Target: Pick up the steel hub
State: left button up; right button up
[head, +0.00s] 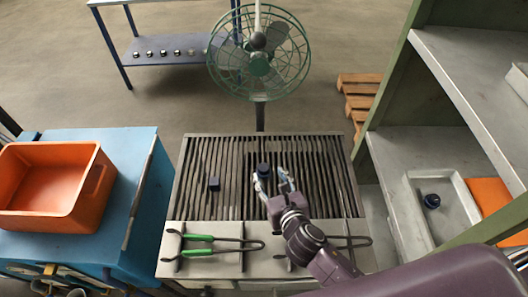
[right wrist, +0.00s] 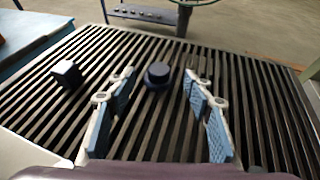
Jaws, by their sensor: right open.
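The steel hub (head: 263,170) looks like a dark, short round piece with a wider flange at its base. It stands upright on the slatted grate (head: 230,160), and it also shows in the right wrist view (right wrist: 158,75). My right gripper (head: 273,183) is open and empty just in front of the hub. In the right wrist view its blue-padded fingers (right wrist: 158,95) are spread wide, with the hub centred near the far end of the gap. I see no contact. My left gripper is not in view.
A dark block (head: 214,184) stands on the grate to the left. Green-handled tongs (head: 200,238) lie along the front ledge. A fan (head: 258,62) stands behind. An orange bin (head: 52,188) sits left. A shelf at right holds a grey tray (head: 410,190) with another dark round piece (head: 432,201).

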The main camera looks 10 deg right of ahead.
aim_at(264, 167)
jog(key=shift+w, duration=0.25)
jog(key=shift+w+a+f, duration=0.15)
jog(key=shift+w+a, duration=0.05)
jog(key=shift+w, duration=0.4)
jog(key=shift+w+f, duration=0.2)
jog(key=shift+w, duration=0.1)
jog(key=shift+p+x, duration=0.5)
jog(key=shift+x, duration=1.85)
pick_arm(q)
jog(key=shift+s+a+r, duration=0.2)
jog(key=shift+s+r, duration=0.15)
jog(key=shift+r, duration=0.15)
pick_arm(e)
jog(key=shift+f, duration=0.2)
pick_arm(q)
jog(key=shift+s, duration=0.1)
pick_arm(e)
jog(key=shift+s, duration=0.1)
jog(key=c, duration=0.5)
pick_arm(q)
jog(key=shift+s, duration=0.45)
pick_arm(e)
grip_shut()
